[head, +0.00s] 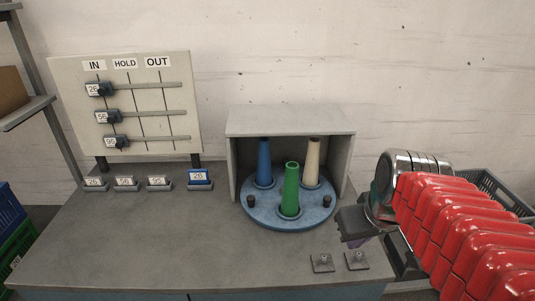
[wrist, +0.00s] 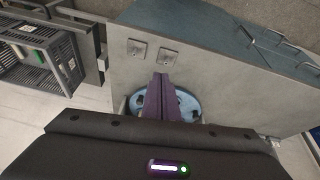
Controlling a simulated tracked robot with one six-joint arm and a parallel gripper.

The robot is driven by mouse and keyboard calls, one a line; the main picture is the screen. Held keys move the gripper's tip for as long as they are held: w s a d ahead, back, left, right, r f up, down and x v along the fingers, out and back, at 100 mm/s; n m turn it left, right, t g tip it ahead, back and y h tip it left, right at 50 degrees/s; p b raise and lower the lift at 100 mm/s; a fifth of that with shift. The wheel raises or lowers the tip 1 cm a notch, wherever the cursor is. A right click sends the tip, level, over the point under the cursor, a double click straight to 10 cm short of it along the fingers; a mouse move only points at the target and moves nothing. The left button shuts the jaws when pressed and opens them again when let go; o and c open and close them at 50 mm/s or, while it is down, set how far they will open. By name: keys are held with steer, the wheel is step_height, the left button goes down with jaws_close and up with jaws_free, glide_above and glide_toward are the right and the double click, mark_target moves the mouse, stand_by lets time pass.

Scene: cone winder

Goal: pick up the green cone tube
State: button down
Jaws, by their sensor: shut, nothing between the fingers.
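The green cone tube (head: 290,187) stands upright on a blue round plate (head: 262,215), at its front. A blue cone tube (head: 264,158) stands behind it to the left and a cream one (head: 312,160) behind it to the right. My gripper (head: 357,242) is to the right of the round plate, in front of the hood's right side, apart from the green tube. In the wrist view its purple fingers (wrist: 161,98) are together and empty, in front of the round plate (wrist: 188,104). The green tube cannot be made out there.
A grey hood (head: 290,120) covers the back of the plate. Two small metal plates (head: 322,262) (head: 357,260) lie at the table's front right. A board with labelled sliders (head: 130,105) and several number blocks (head: 157,183) are at left. The table's left front is clear.

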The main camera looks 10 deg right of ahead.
steer(key=s+a+t, duration=0.1)
steer(key=s+a, duration=0.4)
steer(key=a, duration=0.2)
steer(key=shift+s+a+f+y, duration=0.2)
steer(key=shift+a+f+y, duration=0.1)
steer(key=shift+f, duration=0.05)
